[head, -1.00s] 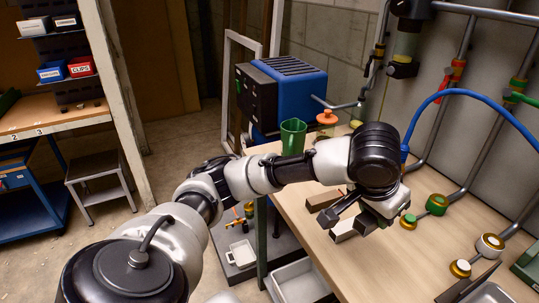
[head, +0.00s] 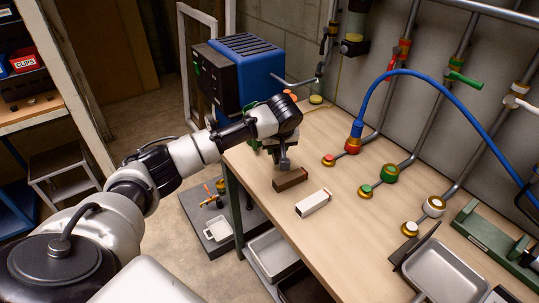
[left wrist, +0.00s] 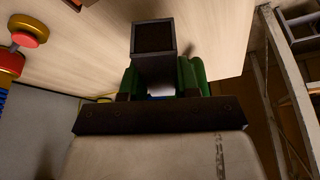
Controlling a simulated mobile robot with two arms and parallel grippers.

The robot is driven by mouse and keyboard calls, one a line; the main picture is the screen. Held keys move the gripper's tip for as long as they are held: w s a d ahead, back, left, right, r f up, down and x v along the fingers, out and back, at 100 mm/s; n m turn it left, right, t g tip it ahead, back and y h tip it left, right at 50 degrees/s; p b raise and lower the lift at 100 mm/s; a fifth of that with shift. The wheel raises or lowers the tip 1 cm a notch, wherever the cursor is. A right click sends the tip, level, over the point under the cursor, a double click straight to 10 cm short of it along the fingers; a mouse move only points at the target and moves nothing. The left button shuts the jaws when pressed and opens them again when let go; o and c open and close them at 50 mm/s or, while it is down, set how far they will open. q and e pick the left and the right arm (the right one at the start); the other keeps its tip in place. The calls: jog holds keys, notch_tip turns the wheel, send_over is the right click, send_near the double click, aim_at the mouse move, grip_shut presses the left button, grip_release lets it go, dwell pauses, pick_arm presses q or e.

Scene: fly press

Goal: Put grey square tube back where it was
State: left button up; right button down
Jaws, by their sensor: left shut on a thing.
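My left gripper (head: 273,152) is shut on the grey square tube and holds it over the far left part of the bench. In the left wrist view the tube (left wrist: 153,40) shows its dark, square open end between the fingers, with green shapes on both sides. In the head view the wrist hides much of the tube. A brown bar (head: 290,179) lies on the bench just below and right of the gripper. A white square tube (head: 313,203) lies nearer, right of the brown bar. My right gripper is not in view.
A blue machine (head: 242,70) stands behind the bench's far left end. Pipes with valves and a blue hose (head: 424,74) line the right wall. A metal tray (head: 445,272) is at the lower right. The bench (head: 375,225) is clear right of the white tube.

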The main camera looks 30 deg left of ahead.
aim_at(269, 162)
pick_arm(q)
jog(key=shift+w+a+f, duration=0.1)
jog(key=shift+a+f, duration=0.3)
jog(key=shift+a, duration=0.25)
jog(key=shift+w+a+f, duration=0.1)
jog(key=shift+a+f, duration=0.3)
jog(key=shift+a, duration=0.2)
jog(key=shift+f+p, duration=0.4)
jog(key=shift+f, duration=1.55)
jog(key=shift+s+f, duration=0.1)
jog(key=o, duration=1)
jog(key=b+v, duration=0.1)
jog(key=v, duration=1.1)
